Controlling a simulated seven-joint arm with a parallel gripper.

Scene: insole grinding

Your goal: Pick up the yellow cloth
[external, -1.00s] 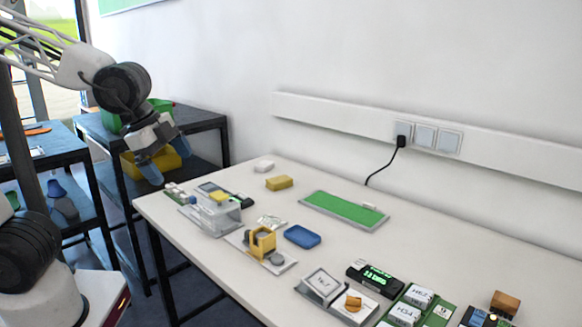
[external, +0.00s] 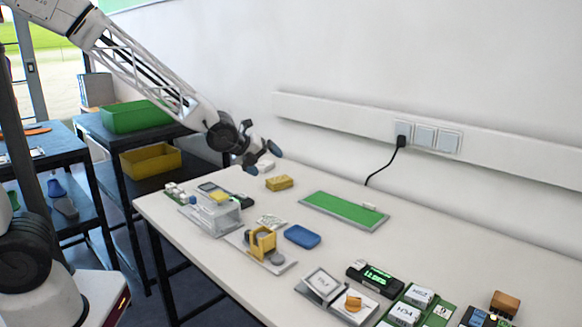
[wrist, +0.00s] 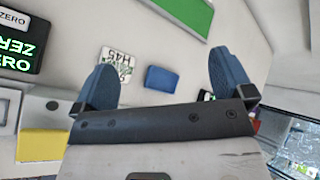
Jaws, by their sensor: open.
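The yellow cloth (external: 279,183) is a small flat block on the white table, left of the green mat, in the external view. My gripper (external: 263,160) is above the back left of the table, a little up and left of the cloth in the picture, and looks apart from it. In the wrist view my gripper (wrist: 162,62) shows two blue fingers spread wide with nothing held between them. A yellow patch (wrist: 42,145) shows at the lower left there; I cannot tell whether it is the cloth.
A blue block (external: 302,236), a grey fixture (external: 217,215) and a green mat (external: 343,210) stand around. Green (external: 136,116) and yellow (external: 151,161) bins are on the side shelf. Table right of the mat is clear.

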